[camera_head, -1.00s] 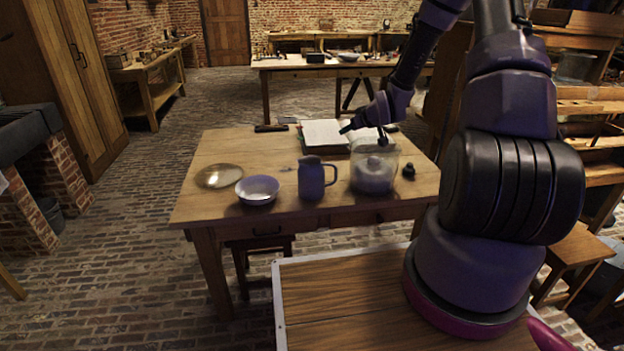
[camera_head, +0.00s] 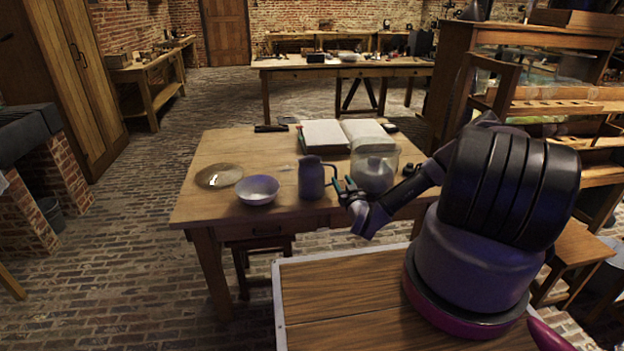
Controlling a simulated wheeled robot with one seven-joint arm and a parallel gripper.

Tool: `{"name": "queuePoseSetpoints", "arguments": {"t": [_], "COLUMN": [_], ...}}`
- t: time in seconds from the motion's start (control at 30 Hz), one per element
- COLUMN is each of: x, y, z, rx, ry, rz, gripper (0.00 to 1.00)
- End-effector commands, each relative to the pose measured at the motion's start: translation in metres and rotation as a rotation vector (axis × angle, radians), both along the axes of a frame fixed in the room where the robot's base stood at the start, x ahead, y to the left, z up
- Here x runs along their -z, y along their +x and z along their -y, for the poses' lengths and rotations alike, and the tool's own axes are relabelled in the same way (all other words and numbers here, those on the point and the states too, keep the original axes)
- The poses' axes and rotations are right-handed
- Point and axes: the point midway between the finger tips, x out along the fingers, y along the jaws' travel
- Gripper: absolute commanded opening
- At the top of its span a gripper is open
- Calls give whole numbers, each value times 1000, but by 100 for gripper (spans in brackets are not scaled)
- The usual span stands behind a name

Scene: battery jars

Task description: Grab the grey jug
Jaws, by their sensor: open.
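The grey jug (camera_head: 311,179) stands upright on the wooden table (camera_head: 215,150), near its front edge, with its handle on the right side. My gripper (camera_head: 343,186) is at the jug's right, level with its body and close to the handle. Its fingers are apart, and a green-tinted finger shows beside the handle. Whether a finger touches the handle or the handle lies between the fingers, I cannot tell. The jug is not lifted.
A glass jar (camera_head: 374,170) stands just behind and right of my gripper. An open book (camera_head: 345,134) lies behind. A small black object (camera_head: 408,170) is right of the jar.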

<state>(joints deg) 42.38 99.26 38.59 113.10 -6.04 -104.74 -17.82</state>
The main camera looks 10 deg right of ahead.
Motion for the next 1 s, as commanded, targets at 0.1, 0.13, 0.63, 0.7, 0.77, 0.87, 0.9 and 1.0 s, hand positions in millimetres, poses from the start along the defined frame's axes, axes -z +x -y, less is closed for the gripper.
{"name": "queuePoseSetpoints", "arguments": {"t": [0.1,0.13,0.63,0.7,0.77,0.87,0.9,1.0], "x": [-1,-2,-8,-8,-8,-7,-7,-7], "y": [17,22,81,91,98,105,105,105], "z": [-1,-2,-5,-5,-6,-6,-6,-6], "rx": [2,1,1,0,0,1,1,1], "ry": [-2,-3,-2,-1,-1,0,0,0], "rz": [6,7,5,4,4,3,2,2], "gripper": [49,49,49,49,49,49,49,49]}}
